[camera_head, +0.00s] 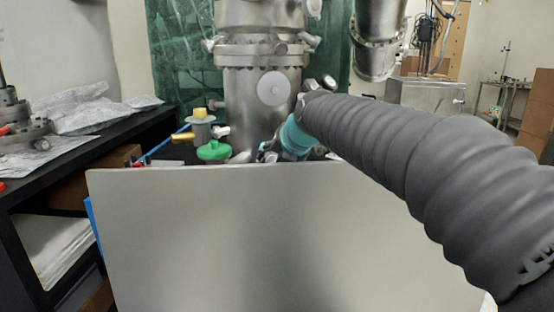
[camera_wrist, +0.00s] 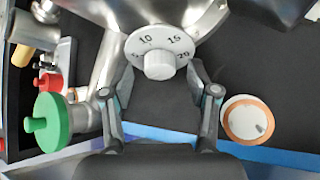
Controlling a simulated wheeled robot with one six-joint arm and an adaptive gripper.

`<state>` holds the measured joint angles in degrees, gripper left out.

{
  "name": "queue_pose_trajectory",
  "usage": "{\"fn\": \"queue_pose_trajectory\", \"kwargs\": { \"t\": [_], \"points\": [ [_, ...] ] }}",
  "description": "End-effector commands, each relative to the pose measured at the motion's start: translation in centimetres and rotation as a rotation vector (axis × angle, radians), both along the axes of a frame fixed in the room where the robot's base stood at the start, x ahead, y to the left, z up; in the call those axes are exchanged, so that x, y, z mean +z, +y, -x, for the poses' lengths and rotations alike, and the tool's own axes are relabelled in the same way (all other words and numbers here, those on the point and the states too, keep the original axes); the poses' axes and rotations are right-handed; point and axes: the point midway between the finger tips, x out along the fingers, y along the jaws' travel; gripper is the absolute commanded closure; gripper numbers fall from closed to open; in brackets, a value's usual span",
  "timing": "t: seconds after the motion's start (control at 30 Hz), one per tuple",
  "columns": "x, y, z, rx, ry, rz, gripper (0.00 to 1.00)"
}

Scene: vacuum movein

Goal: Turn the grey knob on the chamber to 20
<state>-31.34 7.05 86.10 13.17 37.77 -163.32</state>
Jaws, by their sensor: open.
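The grey knob (camera_wrist: 159,65) sits at the centre of a pale dial (camera_wrist: 160,42) in the wrist view, with 10, 15 and 20 readable along its upper edge. I cannot tell which number the knob is set to. My gripper (camera_wrist: 162,76) is open, with one finger on each side of the knob's lower part. I cannot tell whether the fingers touch it. In the head view, a round pale grey disc (camera_head: 272,88) shows on the front of the steel chamber (camera_head: 245,108). There my gripper is mostly hidden behind my arm and the grey panel.
A green knob (camera_wrist: 52,122) and a red knob (camera_wrist: 50,82) are at the left in the wrist view. A white disc with an orange rim (camera_wrist: 249,119) is at the right. A grey panel (camera_head: 250,240) stands before the chamber. A black bench (camera_head: 70,160) is left.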

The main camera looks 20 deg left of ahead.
Motion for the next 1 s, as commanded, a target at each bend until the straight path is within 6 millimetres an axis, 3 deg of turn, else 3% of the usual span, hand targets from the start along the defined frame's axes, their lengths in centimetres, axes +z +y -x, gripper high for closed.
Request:
{"fn": "queue_pose_trajectory", "kwargs": {
  "t": [0.37,0.6,0.63,1.0],
  "points": [
    [-0.4,0.3,-0.3,0.000,-0.001,0.000,0.40],
    [-0.3,0.3,-0.3,0.000,-0.001,0.000,0.98],
    [-0.3,0.3,-0.3,0.000,-0.001,0.000,1.00],
    [-1.2,0.1,-0.5,-0.053,0.061,-0.122,1.00]
  ]
}}
